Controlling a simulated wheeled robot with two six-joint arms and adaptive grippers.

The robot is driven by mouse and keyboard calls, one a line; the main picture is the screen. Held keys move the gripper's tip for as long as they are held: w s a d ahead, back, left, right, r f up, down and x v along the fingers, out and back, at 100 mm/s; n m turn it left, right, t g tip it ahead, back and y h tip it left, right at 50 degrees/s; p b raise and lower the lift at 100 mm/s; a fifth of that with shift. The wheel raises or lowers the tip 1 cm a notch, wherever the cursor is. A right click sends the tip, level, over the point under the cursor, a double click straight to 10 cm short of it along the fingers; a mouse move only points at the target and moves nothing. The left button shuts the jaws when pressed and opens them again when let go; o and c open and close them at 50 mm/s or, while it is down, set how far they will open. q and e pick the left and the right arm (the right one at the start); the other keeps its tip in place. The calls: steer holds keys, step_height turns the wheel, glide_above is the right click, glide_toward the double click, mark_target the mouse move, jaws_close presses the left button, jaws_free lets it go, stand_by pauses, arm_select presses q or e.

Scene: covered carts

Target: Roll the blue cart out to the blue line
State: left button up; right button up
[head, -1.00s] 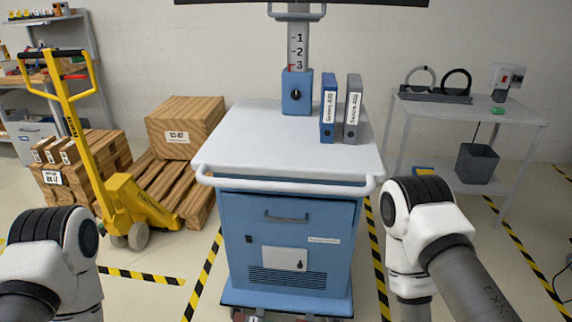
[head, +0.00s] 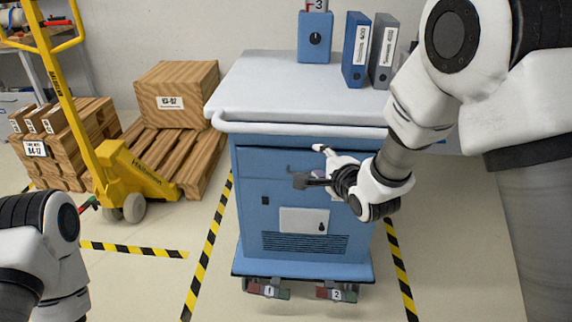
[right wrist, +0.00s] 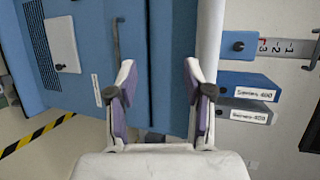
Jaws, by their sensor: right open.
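The blue cart (head: 255,235) stands ahead of me, with a white top and a white push bar (head: 300,127) across its front edge. My right gripper (head: 311,167) is open and empty in front of the drawer, just below the bar. In the right wrist view its two fingers (right wrist: 160,85) are spread before the blue front, with the white bar (right wrist: 210,40) beside the right finger. I cannot tell whether they touch. Two pedals marked 1 (head: 268,290) and 2 (head: 337,292) show at the cart's base. My left gripper is out of view. No blue line shows.
Blue and grey binders (head: 357,50) stand on the cart top. A yellow pallet truck (head: 135,175) and wooden crates (head: 177,90) are at the left. Black-and-yellow floor strips (head: 208,245) run along both sides of the cart. The floor in front looks clear.

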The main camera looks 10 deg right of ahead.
mark_target(314, 132)
steer(key=shift+t, duration=0.8)
steer(key=r, duration=0.3)
steer(key=d+r, duration=0.1)
steer(key=r, duration=0.1)
steer(key=shift+w+r, duration=0.15)
steer(key=shift+r, duration=0.2)
steer(key=x, duration=0.7)
steer(key=shift+w+a+f, duration=0.15)
steer(key=shift+a, duration=0.05)
jaws_close()
